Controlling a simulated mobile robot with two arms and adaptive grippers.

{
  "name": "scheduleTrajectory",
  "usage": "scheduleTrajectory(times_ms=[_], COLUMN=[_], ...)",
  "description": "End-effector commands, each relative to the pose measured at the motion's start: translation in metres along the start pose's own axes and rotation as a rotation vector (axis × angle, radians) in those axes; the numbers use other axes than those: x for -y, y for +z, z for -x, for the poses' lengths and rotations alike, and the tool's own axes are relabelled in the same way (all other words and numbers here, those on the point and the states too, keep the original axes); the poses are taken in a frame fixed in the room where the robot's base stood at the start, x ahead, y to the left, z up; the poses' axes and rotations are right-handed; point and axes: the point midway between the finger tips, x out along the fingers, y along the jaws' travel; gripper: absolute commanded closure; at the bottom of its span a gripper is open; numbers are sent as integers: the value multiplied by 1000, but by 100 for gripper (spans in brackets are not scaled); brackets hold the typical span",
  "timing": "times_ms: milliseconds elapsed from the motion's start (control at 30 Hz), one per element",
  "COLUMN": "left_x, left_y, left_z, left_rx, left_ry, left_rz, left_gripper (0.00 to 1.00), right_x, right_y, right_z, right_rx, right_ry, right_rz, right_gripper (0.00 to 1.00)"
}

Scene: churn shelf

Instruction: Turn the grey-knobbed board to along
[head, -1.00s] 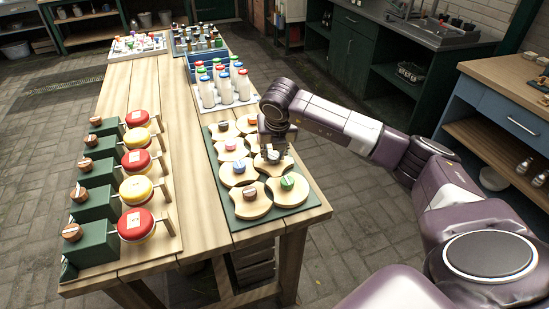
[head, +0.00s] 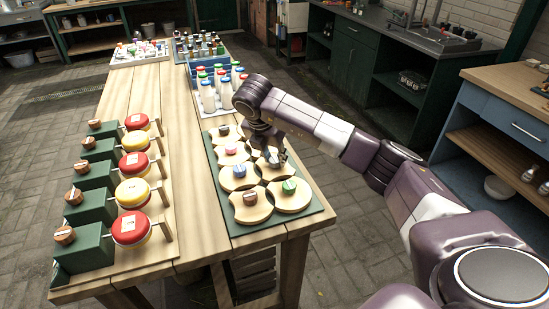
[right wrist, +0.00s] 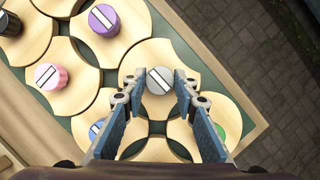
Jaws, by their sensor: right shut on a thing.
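The grey knob (right wrist: 159,80) has a white stripe that runs at a slant in the right wrist view. It sits on a pale wooden board (right wrist: 151,110) with inward-curved sides, among several similar boards. In the head view the grey knob (head: 277,157) is partly hidden by my right gripper (head: 276,154). In the right wrist view my right gripper (right wrist: 160,78) has one finger on each side of the grey knob and is shut on it. My left gripper is not in view.
Neighbouring boards carry purple (right wrist: 104,20), pink (right wrist: 51,76), blue (head: 239,171), green (head: 289,187) and brown (head: 250,197) knobs and fit closely around it. Capped bottles (head: 226,92) stand behind. Red and yellow round pieces (head: 133,192) line the left of the table.

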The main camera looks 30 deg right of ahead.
Motion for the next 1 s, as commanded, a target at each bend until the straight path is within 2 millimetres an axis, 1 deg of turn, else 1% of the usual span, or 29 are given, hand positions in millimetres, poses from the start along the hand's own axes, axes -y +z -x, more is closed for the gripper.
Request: scheduleTrajectory(times_ms=[367, 400, 533, 567, 867, 967, 1000], left_x=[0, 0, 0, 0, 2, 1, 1], left_y=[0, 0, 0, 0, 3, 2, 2], left_z=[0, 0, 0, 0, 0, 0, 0], left_rx=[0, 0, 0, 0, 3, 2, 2], left_ry=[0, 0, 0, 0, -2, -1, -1], left_rz=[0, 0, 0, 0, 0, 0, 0], left_gripper=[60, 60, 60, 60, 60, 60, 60], right_x=[0, 0, 0, 0, 0, -1, -1], right_y=[1, 1, 1, 1, 0, 1, 1], right_z=[1, 1, 1, 0, 2, 10, 16], right_rx=[1, 1, 1, 1, 0, 0, 0], right_ry=[0, 0, 0, -1, 0, 2, 1], right_rz=[-7, -7, -7, -6, -5, -4, -4], right_gripper=[98, 72, 58, 56, 56, 56, 56])
